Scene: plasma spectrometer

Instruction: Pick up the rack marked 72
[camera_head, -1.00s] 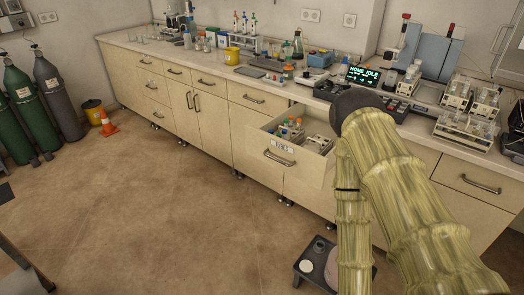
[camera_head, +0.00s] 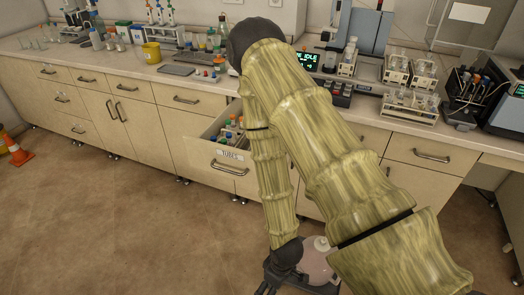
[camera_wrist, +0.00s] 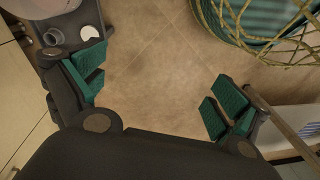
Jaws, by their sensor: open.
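Several pale racks holding vials stand on the right part of the bench in the head view: one at the back (camera_head: 397,69), one to its right (camera_head: 424,74), and a wider one in front (camera_head: 409,107). Their markings are too small to read, so I cannot tell which is 72. My gripper (camera_wrist: 160,88) is open and empty over the floor in the wrist view, with green-padded fingers spread apart. In the head view it shows only partly at the bottom edge, low and far from these racks.
A small dark stand (camera_wrist: 72,22) lies beside my left finger. A round green-striped thing with yellow mesh (camera_wrist: 262,22) is at upper right in the wrist view. Open floor (camera_head: 110,225) lies left.

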